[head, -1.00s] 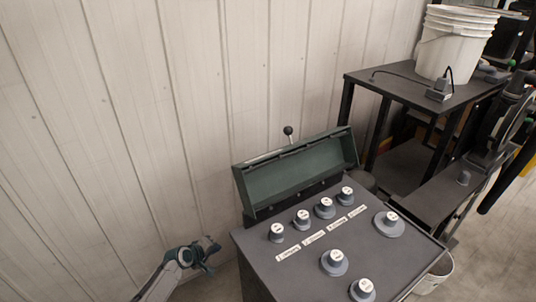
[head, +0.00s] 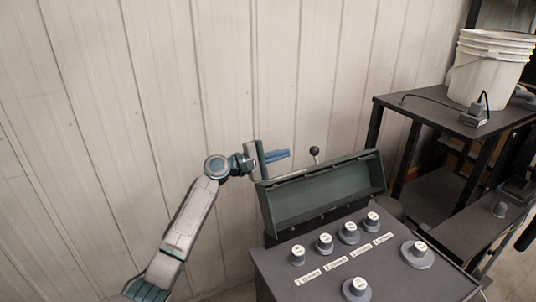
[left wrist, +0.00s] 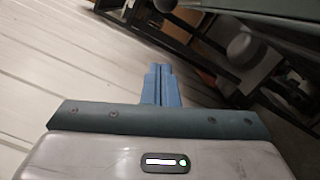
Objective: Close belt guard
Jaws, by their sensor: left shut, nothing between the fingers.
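The belt guard (head: 325,196) is a dark green, trough-like cover standing raised at the back of the grey machine top, its hollow inside facing the front. A dark edge, likely the guard, shows at the top right of the left wrist view (left wrist: 270,8). My left gripper (head: 285,154) is above and behind the guard's left end, pointing right, apart from it as far as I can see. Its blue fingers are together and empty, also in the left wrist view (left wrist: 162,75). My right gripper is in neither view.
The machine top (head: 330,277) carries several grey knobs and white labels. A ball-topped lever (head: 315,153) rises behind the guard. A dark table (head: 440,108) with stacked white buckets (head: 490,68) stands at the right. The pale panelled wall (head: 100,120) is close behind my left arm.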

